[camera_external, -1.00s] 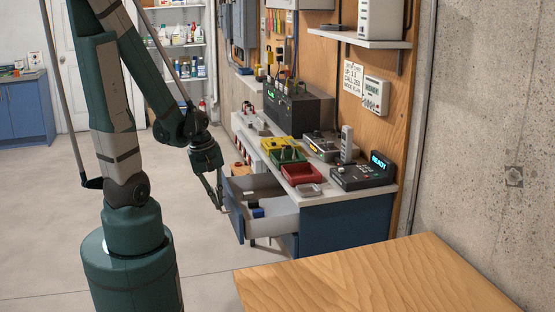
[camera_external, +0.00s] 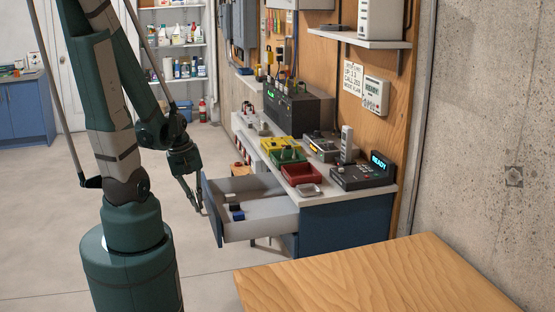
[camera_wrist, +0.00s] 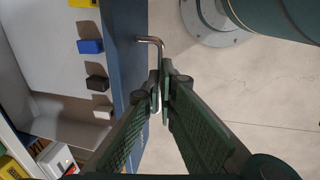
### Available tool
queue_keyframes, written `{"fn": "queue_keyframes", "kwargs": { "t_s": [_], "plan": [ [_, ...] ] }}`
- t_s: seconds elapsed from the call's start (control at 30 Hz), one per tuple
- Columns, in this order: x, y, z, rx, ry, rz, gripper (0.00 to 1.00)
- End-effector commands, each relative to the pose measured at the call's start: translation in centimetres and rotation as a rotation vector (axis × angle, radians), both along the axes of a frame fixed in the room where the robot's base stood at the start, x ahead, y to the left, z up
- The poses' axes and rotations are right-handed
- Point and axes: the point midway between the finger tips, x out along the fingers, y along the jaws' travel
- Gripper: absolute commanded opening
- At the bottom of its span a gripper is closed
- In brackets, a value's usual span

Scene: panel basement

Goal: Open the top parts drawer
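The top parts drawer (camera_external: 262,226) is pulled far out of the blue workbench, and its light grey inside shows. Its blue front panel (camera_external: 212,212) faces left in the external view; the wrist view shows this panel (camera_wrist: 133,60) as a blue strip. A bent metal handle (camera_wrist: 149,40) stands off the panel. My gripper (camera_wrist: 164,80) has its green fingers close together with the handle between them. In the external view my gripper (camera_external: 196,204) is at the drawer front, its fingertips small there. Small blue (camera_wrist: 90,46) and black (camera_wrist: 97,83) blocks lie inside the drawer.
The benchtop (camera_external: 340,195) holds yellow, green and red bins (camera_external: 301,173) and a device with a READY display (camera_external: 365,173). A wooden table (camera_external: 380,280) is in the foreground.

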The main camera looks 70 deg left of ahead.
Motion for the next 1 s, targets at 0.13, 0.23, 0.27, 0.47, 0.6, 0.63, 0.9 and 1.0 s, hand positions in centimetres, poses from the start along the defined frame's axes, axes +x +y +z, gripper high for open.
{"fn": "queue_keyframes", "kwargs": {
  "t_s": [0.13, 0.23, 0.27, 0.47, 0.6, 0.63, 0.9, 1.0],
  "plan": [
    [-0.28, -0.24, -0.39, 0.000, 0.003, -0.001, 0.00],
    [-0.28, -0.25, -0.40, 0.000, 0.003, -0.001, 0.08],
    [-0.28, -0.25, -0.40, 0.000, 0.003, -0.001, 0.12],
    [-0.18, -0.18, -0.29, 0.000, 0.002, 0.000, 0.12],
    [-0.11, -0.11, -0.18, 0.000, 0.001, 0.000, 0.12],
    [-0.09, -0.10, -0.17, 0.000, 0.001, 0.000, 0.12],
    [-0.08, -0.05, 0.08, 0.000, 0.001, 0.000, 0.12],
    [-0.10, -0.05, 0.27, 0.000, 0.001, 0.000, 0.12]
  ]
}}
